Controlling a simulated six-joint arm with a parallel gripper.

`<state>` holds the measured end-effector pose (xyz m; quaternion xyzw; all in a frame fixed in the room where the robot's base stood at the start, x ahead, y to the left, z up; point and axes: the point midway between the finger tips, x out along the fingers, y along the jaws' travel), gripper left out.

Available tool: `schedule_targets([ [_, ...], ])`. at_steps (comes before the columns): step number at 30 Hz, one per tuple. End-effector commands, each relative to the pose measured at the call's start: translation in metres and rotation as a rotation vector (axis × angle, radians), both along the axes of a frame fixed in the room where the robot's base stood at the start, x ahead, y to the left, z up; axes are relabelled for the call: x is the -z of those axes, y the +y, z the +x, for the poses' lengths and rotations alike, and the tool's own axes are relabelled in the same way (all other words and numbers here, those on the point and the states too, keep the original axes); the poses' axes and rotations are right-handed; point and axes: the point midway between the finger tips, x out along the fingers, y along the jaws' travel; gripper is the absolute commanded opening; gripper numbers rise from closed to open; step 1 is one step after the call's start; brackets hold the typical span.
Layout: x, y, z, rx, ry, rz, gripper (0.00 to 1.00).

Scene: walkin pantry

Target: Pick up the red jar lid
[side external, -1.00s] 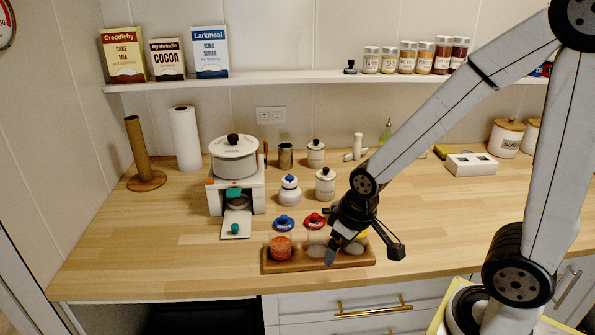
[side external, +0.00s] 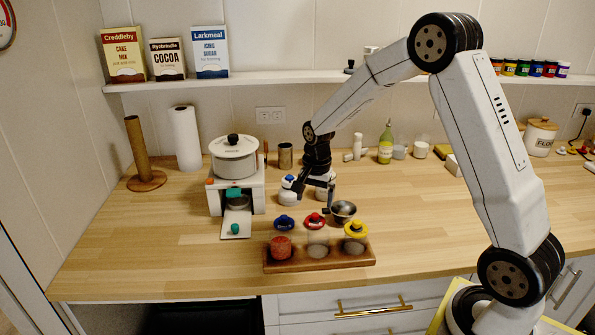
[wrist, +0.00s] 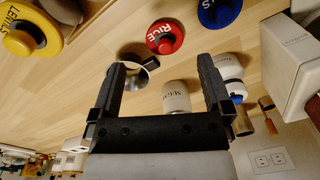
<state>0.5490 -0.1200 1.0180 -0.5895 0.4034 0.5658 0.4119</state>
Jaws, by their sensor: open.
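The red jar lid (side external: 315,220) with a round knob lies on the wooden counter just behind the jar tray, between the blue lid and the metal cup. In the wrist view the red lid (wrist: 165,37), marked RICE, lies beyond my fingertips, roughly centred between them. My gripper (side external: 316,195) is above the counter, behind the red lid in the side view, pointing down. In the wrist view my gripper (wrist: 162,63) has its fingers wide apart with nothing held between them.
A blue lid (side external: 284,222) lies left of the red one. A yellow lid (side external: 355,229) is over the right end of the wooden tray (side external: 288,265), which holds glass jars. A metal cup (side external: 343,209) stands close right of the red lid. White canisters stand behind my gripper.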

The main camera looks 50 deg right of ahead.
Motion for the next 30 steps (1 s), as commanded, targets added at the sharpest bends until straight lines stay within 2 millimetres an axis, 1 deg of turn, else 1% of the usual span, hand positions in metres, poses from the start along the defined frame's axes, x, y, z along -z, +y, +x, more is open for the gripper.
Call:
schedule_targets([
  [1, 0.003, -0.009, 0.006, 0.057, 0.009, 0.004, 1.00],
  [3, 0.006, -0.017, 0.011, 0.127, 0.018, 0.008, 1.00],
  [6, 0.009, -0.025, 0.016, 0.194, 0.029, 0.012, 1.00],
  [9, 0.010, -0.029, 0.018, 0.226, 0.034, 0.013, 1.00],
  [15, 0.011, -0.030, 0.018, 0.232, 0.035, 0.014, 1.00],
  [24, 0.033, -0.029, 0.018, 0.230, 0.035, 0.014, 1.00],
  [30, 0.036, -0.029, 0.018, 0.229, 0.034, 0.013, 1.00],
])
